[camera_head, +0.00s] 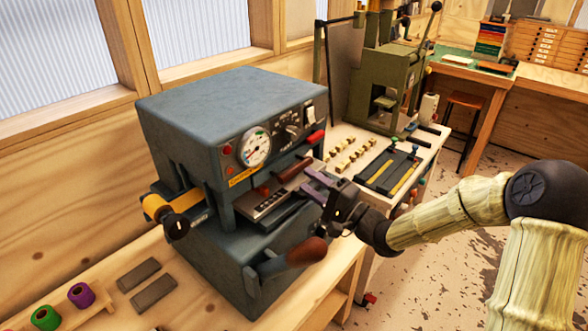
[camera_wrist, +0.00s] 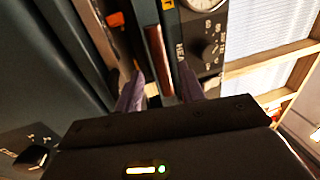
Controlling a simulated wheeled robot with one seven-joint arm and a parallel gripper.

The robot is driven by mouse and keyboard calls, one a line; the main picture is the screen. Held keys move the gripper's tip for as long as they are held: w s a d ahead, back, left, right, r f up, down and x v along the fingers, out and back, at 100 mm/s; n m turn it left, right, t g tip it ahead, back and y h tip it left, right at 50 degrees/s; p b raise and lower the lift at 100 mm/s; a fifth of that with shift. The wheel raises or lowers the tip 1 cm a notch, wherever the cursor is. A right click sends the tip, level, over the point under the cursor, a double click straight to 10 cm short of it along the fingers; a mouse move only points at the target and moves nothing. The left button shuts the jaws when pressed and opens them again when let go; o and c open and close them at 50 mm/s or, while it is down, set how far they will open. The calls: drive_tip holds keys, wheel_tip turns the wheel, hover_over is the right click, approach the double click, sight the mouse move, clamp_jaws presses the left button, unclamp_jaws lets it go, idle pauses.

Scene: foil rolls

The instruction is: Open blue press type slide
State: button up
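The blue press (camera_head: 190,110) stands on the wooden bench at left centre of the head view. Its type slide (camera_head: 262,207), a flat metal tray, sits at the front opening under the dial, with a brown handle (camera_head: 296,174) beside it. My gripper (camera_head: 311,186) is at the front of the slide, close to the handle. In the wrist view its two purple fingers (camera_wrist: 160,90) stand apart, with the brown handle (camera_wrist: 157,60) seen between them. The fingers look open; I cannot tell whether either touches the handle.
The press has a round gauge (camera_head: 255,148) and a lower lever with a brown grip (camera_head: 307,252). A green press (camera_head: 385,85) stands behind to the right. Foil rolls, a green one (camera_head: 45,318) and a purple one (camera_head: 81,294), lie front left. Open floor is at right.

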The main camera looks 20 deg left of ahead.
sight(294, 171)
drive_tip(key=x, duration=0.5)
drive_tip(key=shift+w+a+p, duration=0.2)
drive_tip(key=shift+a+p, duration=0.15)
clamp_jaws()
